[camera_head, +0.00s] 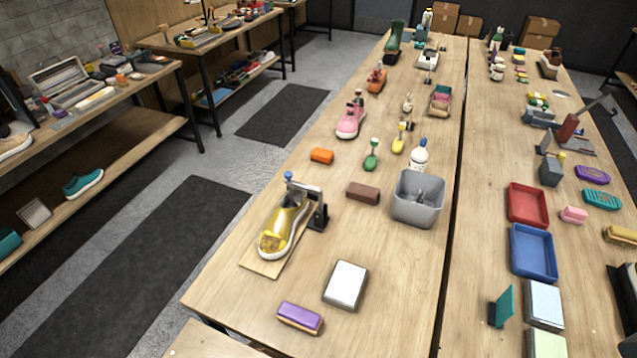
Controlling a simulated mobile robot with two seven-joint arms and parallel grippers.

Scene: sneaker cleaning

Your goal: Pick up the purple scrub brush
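A block-shaped brush with a purple top and a tan lower part (300,317) lies near the front edge of the near table (235,290). It lies flat, apart from other things, and nothing covers it. A second purple item, oval and brush-like (592,174), lies on the right-hand table. Neither of my grippers shows in the head view, so their position relative to the brush cannot be seen.
A white-topped pad (346,284) lies just behind and right of the front brush. A yellow sneaker (281,232) stands on a board behind it. A grey bin (418,198) and a brown block (363,193) stand farther back. Bare table surrounds the brush.

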